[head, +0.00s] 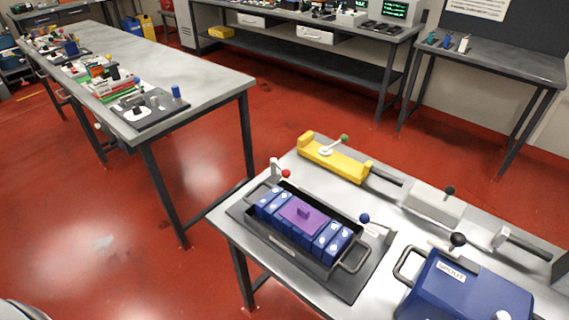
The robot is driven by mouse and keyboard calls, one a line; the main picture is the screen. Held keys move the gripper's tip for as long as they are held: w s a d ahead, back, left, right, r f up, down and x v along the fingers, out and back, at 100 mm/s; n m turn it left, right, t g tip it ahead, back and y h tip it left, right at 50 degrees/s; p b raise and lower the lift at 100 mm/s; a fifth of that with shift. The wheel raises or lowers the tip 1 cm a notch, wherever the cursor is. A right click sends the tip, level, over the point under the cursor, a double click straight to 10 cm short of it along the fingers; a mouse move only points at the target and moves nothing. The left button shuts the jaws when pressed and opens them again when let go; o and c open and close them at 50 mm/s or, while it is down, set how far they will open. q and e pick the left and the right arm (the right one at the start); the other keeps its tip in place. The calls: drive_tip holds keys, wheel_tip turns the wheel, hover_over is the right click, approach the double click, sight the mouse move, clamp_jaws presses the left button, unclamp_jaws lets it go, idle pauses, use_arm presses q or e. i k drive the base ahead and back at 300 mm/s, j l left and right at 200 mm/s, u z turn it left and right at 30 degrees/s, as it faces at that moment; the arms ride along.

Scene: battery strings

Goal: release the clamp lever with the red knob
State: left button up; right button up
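The clamp lever with the red knob (286,174) stands at the far left end of a dark tray (283,242) on the near table. A small pale bracket (275,166) is beside the knob. Whether the lever is closed or open is too small to tell. The tray holds several blue battery blocks (272,205) with a purple block (303,213) across the middle. A second lever with a blue knob (365,218) is near the tray's right end. Neither gripper shows in the head view.
On the near table (224,224) are a yellow fixture (333,160) with a green knob (344,138), a grey fixture (432,205) with a black knob (449,190), and a blue case (470,290) at right. A long table (190,75) stands left, across open red floor (90,220).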

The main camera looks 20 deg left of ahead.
sight(286, 173)
drive_tip(key=z, duration=0.25)
drive_tip(key=j+z, duration=1)
drive_tip(key=k+j+z, duration=0.15)
drive_tip(key=j+z, duration=0.35)
